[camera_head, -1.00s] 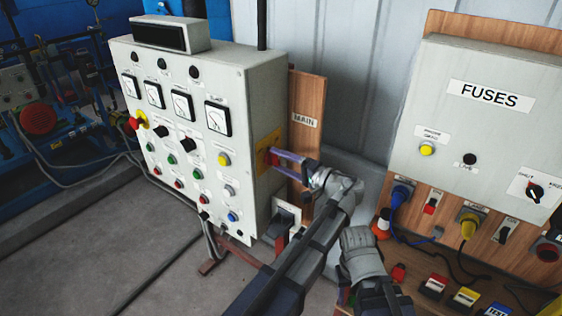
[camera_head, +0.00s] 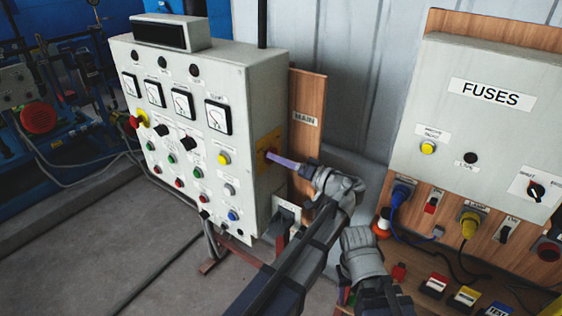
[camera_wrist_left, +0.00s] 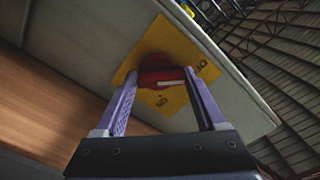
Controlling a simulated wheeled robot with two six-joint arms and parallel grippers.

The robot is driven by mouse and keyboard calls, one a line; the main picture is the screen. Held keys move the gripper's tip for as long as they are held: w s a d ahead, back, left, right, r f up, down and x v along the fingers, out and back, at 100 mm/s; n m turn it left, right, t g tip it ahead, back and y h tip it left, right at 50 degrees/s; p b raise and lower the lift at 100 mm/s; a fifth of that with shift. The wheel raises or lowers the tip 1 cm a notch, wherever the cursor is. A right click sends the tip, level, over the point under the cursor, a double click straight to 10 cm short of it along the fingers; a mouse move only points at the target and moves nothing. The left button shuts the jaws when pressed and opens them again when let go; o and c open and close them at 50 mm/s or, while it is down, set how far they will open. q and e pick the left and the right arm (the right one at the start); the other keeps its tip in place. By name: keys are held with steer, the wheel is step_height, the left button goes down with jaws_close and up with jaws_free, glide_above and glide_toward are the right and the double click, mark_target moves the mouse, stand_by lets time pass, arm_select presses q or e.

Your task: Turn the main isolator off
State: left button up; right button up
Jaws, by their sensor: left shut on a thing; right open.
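The main isolator is a red rotary knob (camera_wrist_left: 158,77) on a yellow plate (camera_head: 267,148), on the right side wall of the grey control cabinet (camera_head: 262,110). A wooden board marked MAIN (camera_head: 306,90) stands behind it. My left gripper (camera_head: 272,155) reaches in from the right with its purple fingers at the knob. In the left wrist view its fingers (camera_wrist_left: 164,88) are on either side of the knob, shut on it. A white pointer mark on the knob shows, and ON/OFF lettering is partly readable on the plate. I see no fingers of my right gripper.
The cabinet's front carries dials, buttons and a red stop button (camera_head: 134,122). A fuse box (camera_head: 490,130) with sockets and switches stands on the right. A lever switch (camera_head: 285,217) is below the isolator. Cables lie on the floor at left.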

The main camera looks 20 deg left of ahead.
arm_select(q)
steer(key=shift+s+f, duration=0.1)
steer(key=shift+f, duration=0.05)
steer(key=o, duration=1.3)
steer(key=shift+d, duration=0.1)
arm_select(e)
steer(key=shift+d, duration=0.15)
